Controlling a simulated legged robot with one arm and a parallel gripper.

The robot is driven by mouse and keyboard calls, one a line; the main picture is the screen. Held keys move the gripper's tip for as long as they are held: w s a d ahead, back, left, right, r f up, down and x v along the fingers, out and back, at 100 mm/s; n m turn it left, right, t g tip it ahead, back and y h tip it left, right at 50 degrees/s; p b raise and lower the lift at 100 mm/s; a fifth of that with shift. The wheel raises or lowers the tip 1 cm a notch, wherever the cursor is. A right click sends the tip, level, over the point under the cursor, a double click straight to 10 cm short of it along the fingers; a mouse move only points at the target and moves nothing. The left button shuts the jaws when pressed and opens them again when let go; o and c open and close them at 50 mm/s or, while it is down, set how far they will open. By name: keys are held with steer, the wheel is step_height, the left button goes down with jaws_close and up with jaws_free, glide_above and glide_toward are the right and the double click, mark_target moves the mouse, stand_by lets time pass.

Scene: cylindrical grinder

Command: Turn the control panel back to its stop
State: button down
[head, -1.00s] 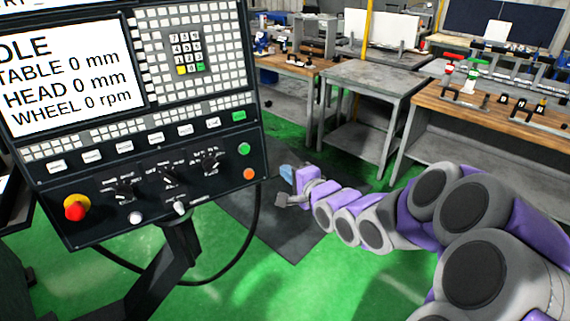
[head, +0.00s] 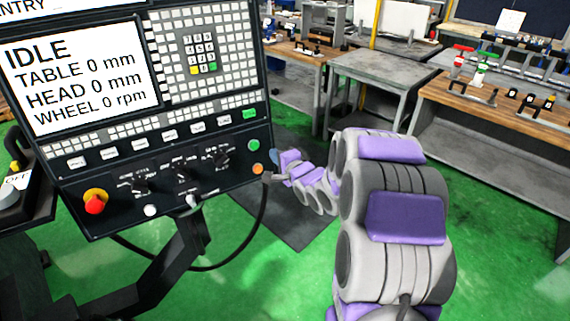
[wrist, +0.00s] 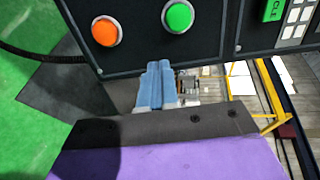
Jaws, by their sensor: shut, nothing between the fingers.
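The control panel (head: 230,180) is a dark box with a screen reading IDLE, keys, knobs and a red emergency button, on an angled arm (head: 165,265) at the left of the head view. My gripper (head: 275,158) is at the panel's right edge, near the green button (head: 253,145) and orange button (head: 257,169). In the wrist view the blue fingers (wrist: 155,82) are together, just below the panel's edge (wrist: 190,55) as pictured, with nothing between them. Whether they touch the panel I cannot tell.
A black cable (head: 262,225) loops below the panel. A grey metal table (head: 385,70) and a wooden workbench (head: 490,100) with small fixtures stand behind on the right. The green floor (head: 290,285) with a dark mat (head: 285,215) is open in front.

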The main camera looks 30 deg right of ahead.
mark_target(268, 147)
steer(key=w, duration=0.3)
steer(key=shift+f+b, duration=0.2)
steer(key=shift+b, duration=0.15)
steer(key=shift+w+r+p, duration=0.1)
steer(key=shift+r+p, duration=0.1)
steer(key=shift+p, duration=0.75)
